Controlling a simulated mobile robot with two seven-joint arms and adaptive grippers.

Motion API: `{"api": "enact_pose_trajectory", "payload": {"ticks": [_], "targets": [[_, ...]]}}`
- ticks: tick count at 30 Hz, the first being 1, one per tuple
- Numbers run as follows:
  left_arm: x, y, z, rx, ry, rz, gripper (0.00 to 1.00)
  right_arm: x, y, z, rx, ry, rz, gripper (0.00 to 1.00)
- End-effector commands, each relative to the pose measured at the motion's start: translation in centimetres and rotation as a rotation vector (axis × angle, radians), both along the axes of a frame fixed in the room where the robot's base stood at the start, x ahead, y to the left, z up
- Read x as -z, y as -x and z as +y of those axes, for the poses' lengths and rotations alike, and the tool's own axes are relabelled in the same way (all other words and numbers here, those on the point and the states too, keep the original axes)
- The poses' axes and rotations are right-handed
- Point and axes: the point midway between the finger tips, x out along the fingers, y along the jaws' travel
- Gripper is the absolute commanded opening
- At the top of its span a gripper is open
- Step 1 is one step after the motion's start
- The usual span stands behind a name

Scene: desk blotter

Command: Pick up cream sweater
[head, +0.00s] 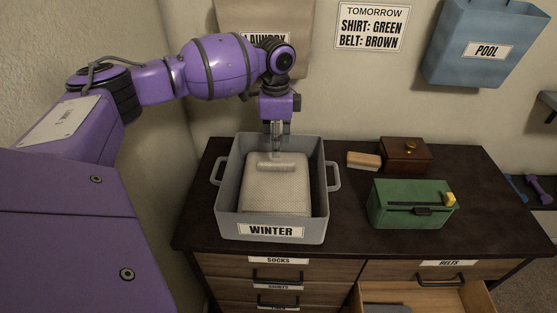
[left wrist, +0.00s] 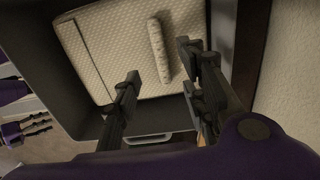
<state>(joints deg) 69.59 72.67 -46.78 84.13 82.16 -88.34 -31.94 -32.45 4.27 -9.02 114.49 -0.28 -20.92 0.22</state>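The cream sweater (head: 275,190) lies folded inside the grey bin labelled WINTER (head: 270,232). It is a textured, quilted-looking block with a rolled strip across its top near the back edge. The sweater (left wrist: 110,50) and its roll also show in the left wrist view. My left gripper (head: 276,149) points down over the back part of the sweater. In the left wrist view its fingers (left wrist: 160,76) are apart, with nothing seen between them but the sweater below. I cannot tell whether the fingertips touch it.
The bin stands on a dark dresser top (head: 345,225). To its right are a green box (head: 412,205), a brown wooden box (head: 405,153) and a tan block (head: 363,160). The bin's walls surround the sweater.

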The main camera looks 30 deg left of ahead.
Motion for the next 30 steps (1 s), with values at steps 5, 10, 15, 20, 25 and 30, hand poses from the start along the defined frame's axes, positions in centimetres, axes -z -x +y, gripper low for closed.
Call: {"api": "enact_pose_trajectory", "payload": {"ticks": [5,10,15,20,25,30], "targets": [[2.2,0.1,0.1,-0.001,-0.001,0.004,0.39,0.4,0.9,-0.4,0.001,0.007,0.017,0.53],[4.3,-0.1,0.2,0.000,-0.001,0.004,0.39,0.6,1.3,-0.5,0.001,0.008,0.026,0.53],[6.8,-0.2,0.3,-0.002,-0.001,0.004,0.39,0.5,1.2,-0.5,0.000,0.008,0.023,0.53],[7.7,-0.2,0.3,-0.001,0.000,0.004,0.39,0.3,0.6,-0.3,-0.002,0.006,0.012,0.53],[7.7,-0.2,0.3,-0.001,0.000,0.004,0.39,-0.1,0.0,-0.2,-0.002,0.005,-0.001,0.53],[7.6,-0.2,0.3,-0.001,0.000,0.004,0.18,-0.1,-0.2,-0.1,-0.002,0.003,-0.004,0.53]]}}
